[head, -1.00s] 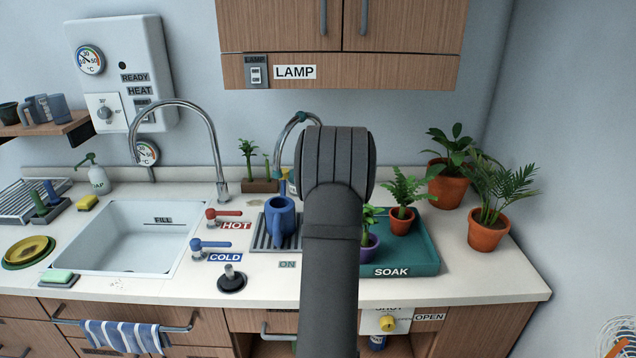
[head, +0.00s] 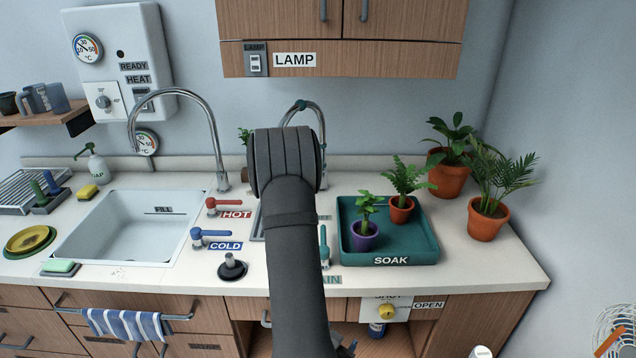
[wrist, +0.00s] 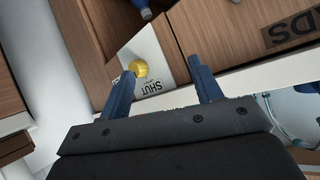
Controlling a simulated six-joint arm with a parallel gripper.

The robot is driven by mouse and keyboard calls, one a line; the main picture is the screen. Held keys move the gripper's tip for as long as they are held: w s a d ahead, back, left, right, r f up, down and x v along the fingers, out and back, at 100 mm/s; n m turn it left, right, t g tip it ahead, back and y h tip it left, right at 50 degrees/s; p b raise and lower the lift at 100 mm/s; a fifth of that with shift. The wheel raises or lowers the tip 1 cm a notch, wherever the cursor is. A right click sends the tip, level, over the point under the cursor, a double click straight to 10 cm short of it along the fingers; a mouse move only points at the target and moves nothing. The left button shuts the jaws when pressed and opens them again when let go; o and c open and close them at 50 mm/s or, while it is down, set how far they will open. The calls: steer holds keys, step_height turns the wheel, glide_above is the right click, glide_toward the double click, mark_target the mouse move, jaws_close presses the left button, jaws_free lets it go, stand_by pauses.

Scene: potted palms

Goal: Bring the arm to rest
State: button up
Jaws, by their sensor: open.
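My gripper (wrist: 161,68) shows in the wrist view with its two blue fingers spread apart and nothing between them that it holds. Beyond the fingers is the yellow knob (wrist: 138,68) on a white panel marked SHUT, apart from the fingers as far as I can tell. In the head view my dark arm rises in front of the counter, left of the soak tray (head: 432,252). My gripper cannot be made out clearly there. The arm hides most of the drain rack area and the blue watering can's former place.
Two potted plants, one in a purple pot (head: 364,237) and one in a terracotta pot (head: 401,210), stand in the tray. Larger palms (head: 488,219) stand to its right. The hot lever (head: 222,206), cold lever (head: 210,236) and sink (head: 120,250) lie left of my arm.

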steer(key=shift+s+d+r+h, duration=0.85)
steer(key=shift+s+r+h, duration=0.3)
steer(key=shift+s+h, duration=1.05)
steer(key=shift+w+a+f+n+y, duration=0.85)
steer(key=shift+w+a+n+y, duration=0.1)
steer(key=shift+w+y, duration=2.95)
steer(key=s+d+f+n+t+y, duration=0.1)
steer(key=d+n+t, duration=0.2)
steer(key=d, duration=1)
steer(key=shift+s+d+f+y, duration=0.25)
steer(key=shift+d+f+y, duration=0.1)
steer(key=shift+y, duration=0.05)
steer(key=shift+n, duration=0.25)
